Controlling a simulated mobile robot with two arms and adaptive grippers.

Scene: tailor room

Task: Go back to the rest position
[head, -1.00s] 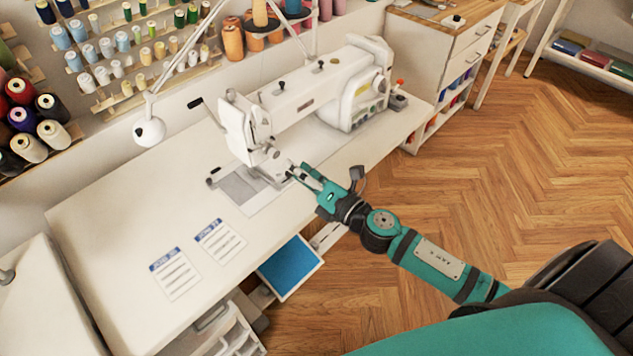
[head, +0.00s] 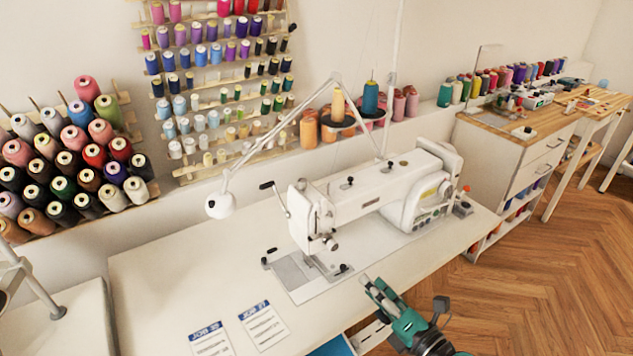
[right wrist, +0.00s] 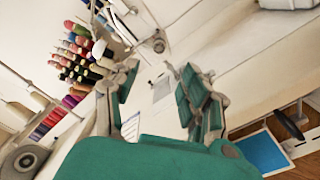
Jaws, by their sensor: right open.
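My right gripper (head: 378,290) is teal and grey. In the head view it is at the front edge of the white sewing table (head: 180,280), in front of the white sewing machine (head: 375,198). In the right wrist view its two fingers (right wrist: 152,88) stand apart with nothing between them, and the table top shows beyond. The needle area of the machine is up and to the left of the gripper, apart from it. My left gripper is not in view.
Two job sheets (head: 264,326) lie on the table's front. A lamp (head: 220,205) hangs over it. Thread racks (head: 215,80) line the wall. A blue panel (right wrist: 263,153) is below the table edge. A cabinet (head: 520,165) stands right, with open wooden floor (head: 530,280) in front.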

